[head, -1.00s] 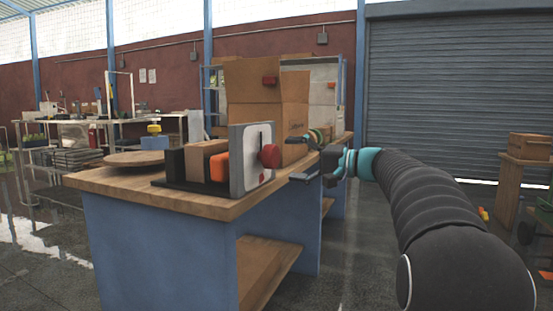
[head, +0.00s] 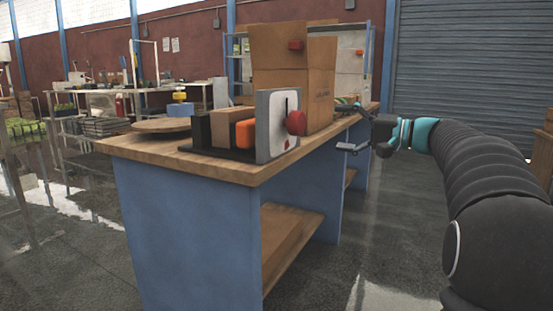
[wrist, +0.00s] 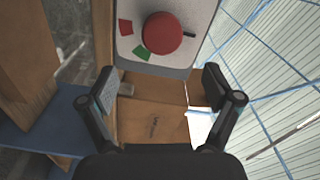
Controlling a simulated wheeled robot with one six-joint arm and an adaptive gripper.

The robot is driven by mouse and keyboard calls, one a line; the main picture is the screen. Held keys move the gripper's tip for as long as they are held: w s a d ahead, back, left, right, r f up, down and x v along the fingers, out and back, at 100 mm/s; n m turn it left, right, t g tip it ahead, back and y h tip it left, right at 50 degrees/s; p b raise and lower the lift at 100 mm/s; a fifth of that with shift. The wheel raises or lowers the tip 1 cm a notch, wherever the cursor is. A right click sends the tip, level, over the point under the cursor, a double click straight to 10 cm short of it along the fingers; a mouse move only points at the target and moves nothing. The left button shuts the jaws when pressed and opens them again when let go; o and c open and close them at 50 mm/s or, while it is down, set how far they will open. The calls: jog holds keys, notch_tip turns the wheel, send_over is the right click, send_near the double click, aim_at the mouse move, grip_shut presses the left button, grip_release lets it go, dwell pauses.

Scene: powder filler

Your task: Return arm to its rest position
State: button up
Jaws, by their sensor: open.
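My gripper (head: 357,148) is open and empty at the right side of the workbench, in the air beside the powder filler (head: 268,125). The powder filler has a grey and white front panel with a red knob (head: 295,122), and an orange block (head: 244,133) and a black block behind the panel. In the wrist view, my gripper's two fingers (wrist: 160,95) stand wide apart. The red knob (wrist: 162,33) shows beyond them at the top, with a red and a green mark next to it. Nothing is between the fingers.
The blue workbench with a wooden top (head: 190,170) stands left of my arm. Large cardboard boxes (head: 292,70) stand behind the filler. A round wooden disc (head: 160,125) lies at the left. The floor right of the bench is clear as far as the roller shutter (head: 470,60).

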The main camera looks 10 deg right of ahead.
notch_tip(320, 180, down, 16)
jog(key=s+d+m+g+h, duration=0.2)
jog(key=m+h, duration=0.2)
jog(key=h, duration=0.2)
jog(key=s+a+f+g+h+p, duration=0.2)
jog(key=s+a+f+g+h, duration=0.1)
jog(key=s+f, duration=0.3)
jog(key=s+a+f+n+g+h+p, duration=0.1)
jog(key=s+a+n+h+p, duration=0.15)
jog(key=s, duration=0.75)
jog(key=s+a+f+n+g+h+p, duration=0.1)
jog(key=s+a+f+n+h+p, duration=0.15)
jog(key=s, duration=0.65)
jog(key=s+a+r+n+t+p, duration=0.1)
jog(key=s+a+r+n+p, duration=0.2)
jog(key=s+r, duration=0.2)
jog(key=shift+s+a+t+p, duration=0.3)
jog(key=shift+s+t+p, duration=0.1)
jog(key=shift+s, duration=0.4)
